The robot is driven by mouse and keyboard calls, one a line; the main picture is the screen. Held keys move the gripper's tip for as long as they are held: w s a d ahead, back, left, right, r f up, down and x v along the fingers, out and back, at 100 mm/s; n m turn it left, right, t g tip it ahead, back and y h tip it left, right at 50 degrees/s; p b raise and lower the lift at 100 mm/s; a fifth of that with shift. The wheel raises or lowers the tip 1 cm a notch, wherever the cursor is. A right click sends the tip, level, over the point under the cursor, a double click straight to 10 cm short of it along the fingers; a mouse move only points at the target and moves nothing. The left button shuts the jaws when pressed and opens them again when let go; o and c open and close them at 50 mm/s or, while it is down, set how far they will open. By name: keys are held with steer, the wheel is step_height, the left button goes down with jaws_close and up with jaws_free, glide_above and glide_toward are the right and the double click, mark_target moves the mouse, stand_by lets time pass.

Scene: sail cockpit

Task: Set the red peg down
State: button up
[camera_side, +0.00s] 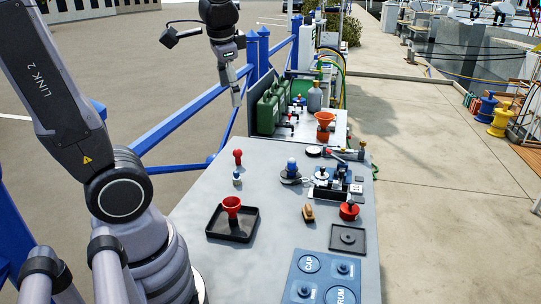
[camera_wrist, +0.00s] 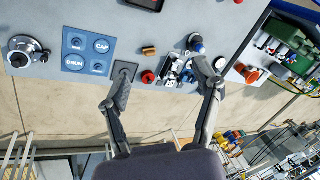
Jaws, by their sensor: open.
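A red peg (camera_side: 238,157) with a rounded head stands upright on the grey table (camera_side: 190,215), near its left edge. In the wrist view, only a bit of red shows at the top edge, probably this peg. A small white-and-blue peg (camera_side: 237,178) stands just in front of it. My gripper (camera_side: 236,98) hangs well above the table's back left in the side view, apart from the red peg. In the wrist view, my gripper's fingers (camera_wrist: 163,96) are spread wide with nothing held between them.
A black tray (camera_side: 214,228) holds a red cup. A red knob-like piece (camera_side: 349,211), a brown brush (camera_side: 308,213), a dark square pad (camera_side: 348,240) and a blue board (camera_side: 325,285) lie to the right. Green cans (camera_side: 268,112) and an orange funnel (camera_side: 325,120) stand behind. A blue railing (camera_side: 185,112) runs left.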

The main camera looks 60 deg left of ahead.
steer(key=s+d+n+t+h, duration=0.1)
steer(key=s+d+t+h, duration=0.2)
steer(key=s+d, duration=0.3)
steer(key=shift+s+d+f, duration=0.2)
steer(key=shift+s, duration=0.55)
stand_by(0.5)
